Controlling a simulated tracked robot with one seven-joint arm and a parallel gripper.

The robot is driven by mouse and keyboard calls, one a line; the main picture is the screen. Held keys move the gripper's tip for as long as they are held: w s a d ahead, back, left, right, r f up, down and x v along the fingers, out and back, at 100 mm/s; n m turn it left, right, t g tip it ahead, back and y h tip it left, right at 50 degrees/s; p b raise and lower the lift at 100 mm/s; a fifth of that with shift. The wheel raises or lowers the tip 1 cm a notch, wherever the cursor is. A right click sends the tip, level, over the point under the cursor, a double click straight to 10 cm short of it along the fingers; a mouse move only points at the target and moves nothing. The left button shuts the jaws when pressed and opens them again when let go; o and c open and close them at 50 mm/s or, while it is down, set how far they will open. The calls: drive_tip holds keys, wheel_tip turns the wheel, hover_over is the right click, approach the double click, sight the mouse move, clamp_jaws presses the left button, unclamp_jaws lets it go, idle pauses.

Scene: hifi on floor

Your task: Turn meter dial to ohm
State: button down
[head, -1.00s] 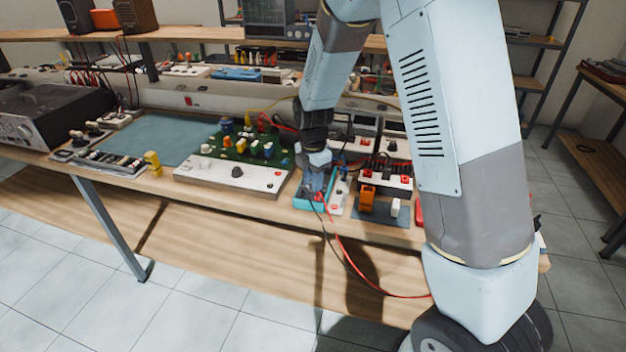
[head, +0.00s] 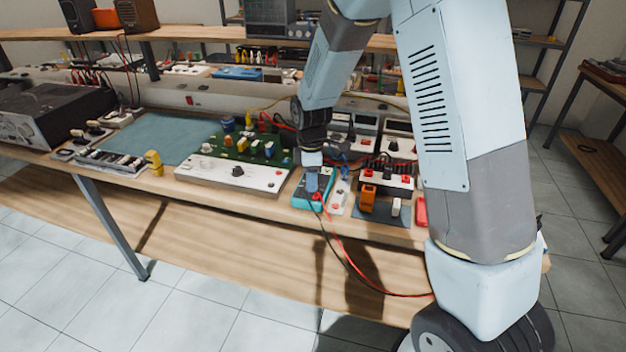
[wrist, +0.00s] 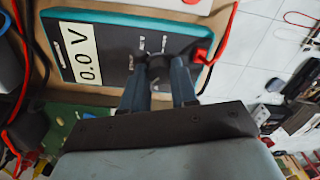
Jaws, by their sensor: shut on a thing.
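The meter (head: 302,200) is a teal-cased unit with a dark face lying near the front edge of the bench. In the wrist view the meter (wrist: 110,50) fills the upper part, and its display (wrist: 80,47) reads 0.0 V. The dark dial (wrist: 158,62) is right of the display, with small white marks around it that are too blurred to read. My gripper (wrist: 160,72) has its two fingers on either side of the dial, shut on it. In the head view my gripper (head: 313,184) is over the meter and hides the dial.
Red and black leads (head: 345,262) run from the meter and hang past the bench's front edge. A white-and-green circuit board (head: 230,175) is left of the meter. A white strip (head: 340,195) and a block with red parts (head: 388,181) are close on the right.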

drive_tip(key=m, duration=1.4)
drive_tip(key=shift+m, duration=0.4)
drive_tip(key=m, duration=0.3)
drive_tip(key=shift+m, duration=0.3)
drive_tip(key=m, duration=0.3)
drive_tip(key=shift+m, duration=0.3)
drive_tip(key=m, duration=0.6)
drive_tip(key=shift+m, duration=0.3)
